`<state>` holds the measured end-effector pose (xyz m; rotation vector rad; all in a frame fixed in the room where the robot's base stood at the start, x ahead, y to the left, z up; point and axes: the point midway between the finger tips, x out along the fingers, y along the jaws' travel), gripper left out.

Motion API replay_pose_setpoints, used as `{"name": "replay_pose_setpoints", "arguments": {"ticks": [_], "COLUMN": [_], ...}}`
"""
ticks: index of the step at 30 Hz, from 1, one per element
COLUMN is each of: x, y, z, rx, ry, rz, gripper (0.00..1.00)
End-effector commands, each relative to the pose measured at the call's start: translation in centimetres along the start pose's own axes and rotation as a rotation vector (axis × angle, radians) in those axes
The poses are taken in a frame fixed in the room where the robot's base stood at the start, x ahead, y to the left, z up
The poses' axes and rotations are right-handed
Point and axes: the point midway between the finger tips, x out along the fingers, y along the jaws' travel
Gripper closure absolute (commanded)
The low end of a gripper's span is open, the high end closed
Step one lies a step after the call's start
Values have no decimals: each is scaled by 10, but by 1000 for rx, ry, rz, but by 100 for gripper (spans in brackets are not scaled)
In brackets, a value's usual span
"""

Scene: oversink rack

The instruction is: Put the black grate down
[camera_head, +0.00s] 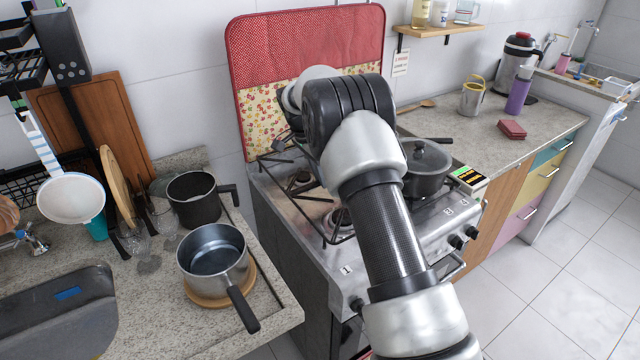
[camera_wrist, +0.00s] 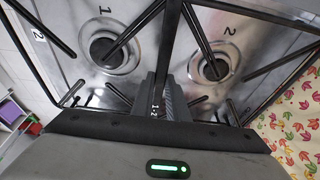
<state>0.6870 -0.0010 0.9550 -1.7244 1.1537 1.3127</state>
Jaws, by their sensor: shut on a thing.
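The black grate (camera_wrist: 173,32) spans the stove top in the wrist view, its bars reaching over the two burners marked 1 and 2. My gripper (camera_wrist: 168,90) is shut on the grate's central bar. The stove (camera_head: 315,270) stands in the middle of the head view, and parts of the grate show on its left half. My arm hides my gripper and much of the grate there. I cannot tell whether the grate touches the stove top or hangs just above it.
A lidded dark pot (camera_head: 427,170) stands on the stove's right side. A saucepan (camera_head: 213,255) on a wooden trivet and a black pot (camera_head: 194,198) stand on the left counter. A red padded cover (camera_head: 305,45) stands upright behind the stove.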

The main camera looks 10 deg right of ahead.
Motion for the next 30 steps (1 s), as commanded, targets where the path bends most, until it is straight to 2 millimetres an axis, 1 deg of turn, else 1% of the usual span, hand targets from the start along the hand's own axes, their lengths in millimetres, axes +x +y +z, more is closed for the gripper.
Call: {"name": "replay_pose_setpoints", "arguments": {"ticks": [2,5,9,12,19,23,24,26,27,30], "x": [0,5,24,32,33,37,36,36,36,36], "y": [-4,-4,-4,-4,-4,-4,-4,-4,-4,-4], "z": [-1,1,6,8,8,10,10,10,10,10], "rx": [1,0,-1,1,1,0,0,0,0,0], "ry": [1,1,1,1,2,2,1,1,1,1], "rz": [-1,0,2,-1,-3,-2,0,0,0,0], "gripper": [100,100,100,100,100,100,80,69,68,68]}}
